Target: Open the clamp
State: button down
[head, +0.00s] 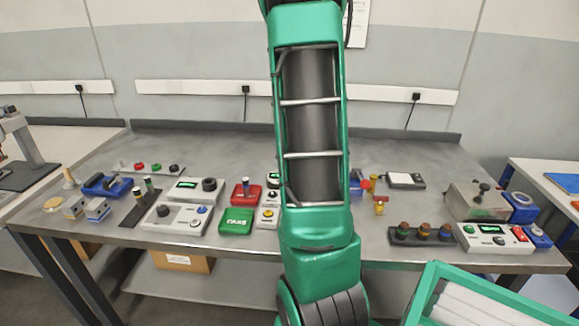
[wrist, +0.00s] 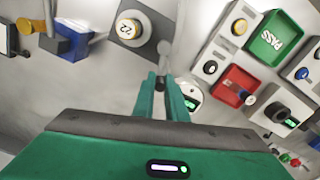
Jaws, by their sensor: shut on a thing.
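My gripper (wrist: 161,84) is in the middle of the wrist view, with its two green fingers close together. It is shut on a dark-tipped grey lever (wrist: 163,50), which looks like the clamp's handle. The lever stands by a dark grey base (wrist: 157,18) that carries a round pale disc (wrist: 129,28) marked with digits. How the lever joins the base is hard to make out. In the head view my own arm hides the gripper and this part of the bench.
The grey bench (head: 215,150) holds several devices. A red tray (wrist: 233,84) and a green PASS box (wrist: 270,41) lie to the right in the wrist view. A blue block (wrist: 73,44) is at upper left. A green-rimmed bin (head: 428,283) stands at the front right.

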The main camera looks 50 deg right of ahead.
jog(key=shift+w+d+r, duration=0.1)
jog(key=shift+w+r, duration=0.05)
jog(key=shift+w, duration=0.2)
jog(key=c, duration=1.8)
grip_release()
jog(key=shift+o, duration=0.2)
jog(key=shift+s, duration=0.1)
notch_tip(320, 180, up, 11)
jog(key=shift+f, duration=0.2)
